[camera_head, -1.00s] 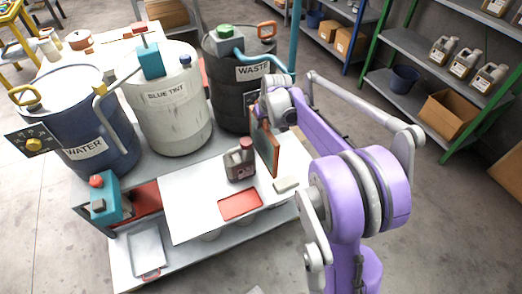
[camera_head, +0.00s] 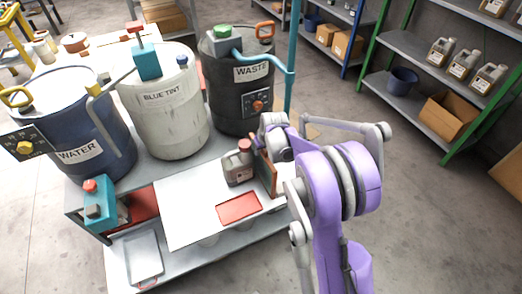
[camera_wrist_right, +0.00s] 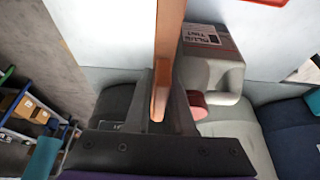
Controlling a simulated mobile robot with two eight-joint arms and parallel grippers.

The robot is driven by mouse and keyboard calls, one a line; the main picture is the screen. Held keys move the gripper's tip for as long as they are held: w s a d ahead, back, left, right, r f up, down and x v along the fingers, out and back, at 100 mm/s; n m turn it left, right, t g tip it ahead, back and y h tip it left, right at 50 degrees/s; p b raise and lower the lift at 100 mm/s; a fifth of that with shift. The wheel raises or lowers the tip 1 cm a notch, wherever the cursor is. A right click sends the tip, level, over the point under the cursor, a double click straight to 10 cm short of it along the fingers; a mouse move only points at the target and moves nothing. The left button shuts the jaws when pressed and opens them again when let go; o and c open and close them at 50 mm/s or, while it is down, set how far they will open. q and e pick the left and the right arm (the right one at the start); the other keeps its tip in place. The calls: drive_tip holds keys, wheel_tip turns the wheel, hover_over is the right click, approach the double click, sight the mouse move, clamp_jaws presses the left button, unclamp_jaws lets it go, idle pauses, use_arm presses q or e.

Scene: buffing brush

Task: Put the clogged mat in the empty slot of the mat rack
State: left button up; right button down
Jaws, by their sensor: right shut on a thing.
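The clogged mat seems to be the thin brown-orange slab (camera_head: 267,174) held on edge by my right gripper (camera_head: 264,146), beside the bottle over the white bench top. In the right wrist view the slab (camera_wrist_right: 170,40) runs upright between the two dark fingers of my right gripper (camera_wrist_right: 160,105), which are shut on it. I cannot make out a mat rack or its empty slot; my right arm covers the area at the right end of the bench. My left gripper is not in view.
A grey bottle with a red cap (camera_head: 238,168) stands close left of the slab. A red rectangle (camera_head: 238,208) lies on the white bench top (camera_head: 185,205). Drums marked water (camera_head: 85,130), blue tint (camera_head: 165,115) and waste (camera_head: 238,75) stand behind. Bench top left of the bottle is clear.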

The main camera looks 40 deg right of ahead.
drive_tip(key=shift+f, duration=0.1)
drive_tip(key=c, duration=1.1)
unclamp_jaws()
drive_tip(key=shift+o, duration=0.2)
